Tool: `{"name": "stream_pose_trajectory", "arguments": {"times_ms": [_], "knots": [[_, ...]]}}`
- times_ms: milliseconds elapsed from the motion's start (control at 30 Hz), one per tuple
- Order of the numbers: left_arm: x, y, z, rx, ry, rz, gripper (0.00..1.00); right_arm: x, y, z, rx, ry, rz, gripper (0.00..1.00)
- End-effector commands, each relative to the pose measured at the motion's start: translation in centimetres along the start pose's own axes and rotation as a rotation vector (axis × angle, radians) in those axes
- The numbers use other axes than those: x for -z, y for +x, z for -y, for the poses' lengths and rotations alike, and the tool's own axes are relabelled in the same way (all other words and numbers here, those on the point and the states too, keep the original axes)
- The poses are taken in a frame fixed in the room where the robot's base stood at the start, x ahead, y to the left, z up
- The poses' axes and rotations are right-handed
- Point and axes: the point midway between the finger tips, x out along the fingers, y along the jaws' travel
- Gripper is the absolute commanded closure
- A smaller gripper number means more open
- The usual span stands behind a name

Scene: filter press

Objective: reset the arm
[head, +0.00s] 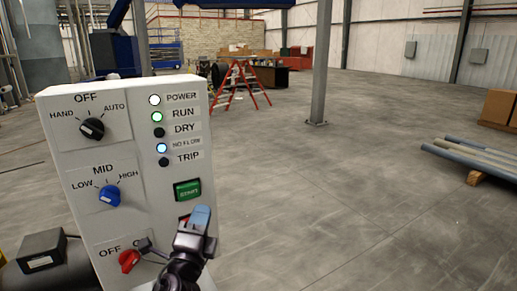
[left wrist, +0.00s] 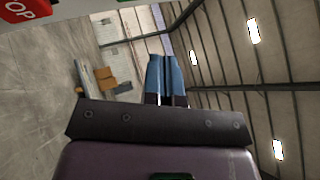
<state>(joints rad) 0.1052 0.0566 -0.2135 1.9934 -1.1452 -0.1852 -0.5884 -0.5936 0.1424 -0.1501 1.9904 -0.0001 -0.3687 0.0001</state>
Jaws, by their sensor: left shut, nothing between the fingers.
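My left gripper (head: 200,218) is in front of the lower right of a white control panel (head: 125,215). Its blue fingers are closed together and empty, as the left wrist view also shows (left wrist: 165,75). It partly covers a red button below the green START button (head: 188,190); whether it touches the panel I cannot tell. A red STOP button (left wrist: 24,10) shows at the top left of the left wrist view. The panel has a black knob (head: 92,129), a blue knob (head: 108,196) and a red knob (head: 129,261). My right gripper is not in view.
The POWER (head: 155,99), RUN (head: 157,117) and a blue lamp (head: 161,148) are lit; DRY and TRIP look dark. A dark box (head: 42,250) stands left of the panel. Open floor lies to the right.

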Motion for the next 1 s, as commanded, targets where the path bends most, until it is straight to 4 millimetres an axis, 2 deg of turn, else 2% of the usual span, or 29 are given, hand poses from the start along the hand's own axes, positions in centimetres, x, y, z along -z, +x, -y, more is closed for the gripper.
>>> {"name": "stream_pose_trajectory", "arguments": {"times_ms": [167, 267, 367, 467, 600, 700, 900, 1000], "knots": [[-0.5, -0.2, -1.4, -0.069, -0.404, 0.025, 1.0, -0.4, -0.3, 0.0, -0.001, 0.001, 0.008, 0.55], [-1.1, -1.7, -3.7, -0.149, -0.643, 0.059, 1.0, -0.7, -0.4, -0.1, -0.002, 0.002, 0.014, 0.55], [-1.8, -4.4, -6.9, -0.248, -0.876, 0.119, 1.0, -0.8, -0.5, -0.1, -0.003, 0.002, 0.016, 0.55], [-2.5, -8.2, -10.4, -0.355, -1.096, 0.203, 1.0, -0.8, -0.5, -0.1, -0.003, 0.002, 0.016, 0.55], [-3.4, -15.4, -15.1, -0.507, -1.357, 0.362, 1.0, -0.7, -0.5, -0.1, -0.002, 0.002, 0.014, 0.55], [-4.1, -20.8, -17.6, -0.594, -1.475, 0.478, 1.0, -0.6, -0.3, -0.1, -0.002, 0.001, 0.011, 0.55], [-5.4, -30.8, -20.4, -0.72, -1.533, 0.658, 1.0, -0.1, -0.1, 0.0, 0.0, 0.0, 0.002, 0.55], [-5.9, -34.2, -20.9, -0.758, -1.512, 0.713, 1.0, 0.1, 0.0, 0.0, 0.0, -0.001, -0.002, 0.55]]}}
